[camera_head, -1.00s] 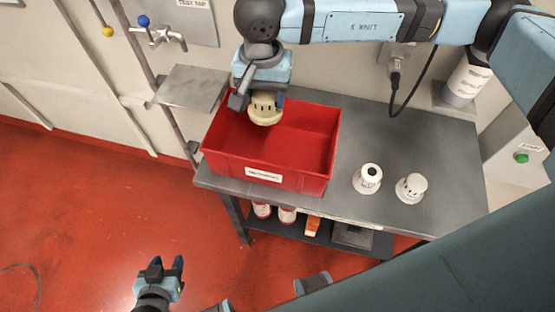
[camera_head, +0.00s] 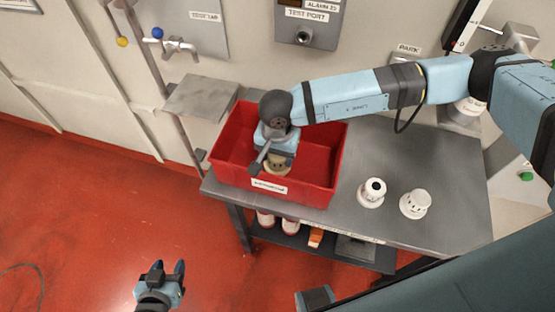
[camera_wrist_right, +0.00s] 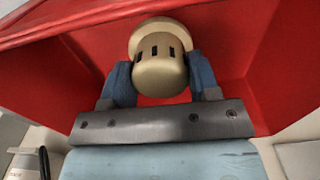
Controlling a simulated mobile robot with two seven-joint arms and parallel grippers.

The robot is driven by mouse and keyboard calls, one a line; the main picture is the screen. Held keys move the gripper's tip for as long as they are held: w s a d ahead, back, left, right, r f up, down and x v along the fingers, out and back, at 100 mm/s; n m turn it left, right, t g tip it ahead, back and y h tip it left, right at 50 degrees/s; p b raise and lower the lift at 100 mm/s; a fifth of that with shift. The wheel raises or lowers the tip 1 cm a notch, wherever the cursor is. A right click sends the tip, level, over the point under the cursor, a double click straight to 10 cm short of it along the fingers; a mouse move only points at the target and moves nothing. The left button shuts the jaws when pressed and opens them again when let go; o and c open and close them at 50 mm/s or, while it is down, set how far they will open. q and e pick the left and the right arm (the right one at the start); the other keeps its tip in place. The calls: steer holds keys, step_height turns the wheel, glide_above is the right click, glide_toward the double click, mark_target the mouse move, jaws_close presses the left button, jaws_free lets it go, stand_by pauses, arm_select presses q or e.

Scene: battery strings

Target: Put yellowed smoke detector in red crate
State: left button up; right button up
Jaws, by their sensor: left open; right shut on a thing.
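The yellowed smoke detector (camera_head: 277,164) is cream-coloured with dark slots. My right gripper (camera_head: 276,158) is shut on it and holds it inside the red crate (camera_head: 318,158), near the crate's front wall. In the right wrist view the detector (camera_wrist_right: 160,65) sits between the two fingers, with red crate walls around it. I cannot tell whether it touches the crate floor. The crate stands on the grey table and has a white label on its front. My left gripper (camera_head: 168,275) is open and empty, low over the red floor, far from the crate.
Two white detectors, one with a dark centre (camera_head: 372,192) and one plainer (camera_head: 415,203), stand on the grey table (camera_head: 440,230) right of the crate. A metal side shelf (camera_head: 201,97) and taps are at the back left. Several items sit on the lower shelf.

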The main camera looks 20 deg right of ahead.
mark_target(277, 163)
arm_select(q)
steer(key=shift+r, duration=0.5)
arm_select(e)
steer(key=shift+f, duration=1.8)
steer(key=shift+f, duration=0.15)
steer(key=o, duration=1)
steer(key=shift+c, duration=0.2)
arm_select(q)
steer(key=shift+f, duration=0.2)
arm_select(e)
steer(key=shift+r, duration=0.2)
arm_select(q)
steer(key=shift+f+b, duration=0.7)
steer(key=shift+f, duration=0.05)
arm_select(e)
step_height(277, 163, up, 12)
steer(key=shift+s+f, duration=0.1)
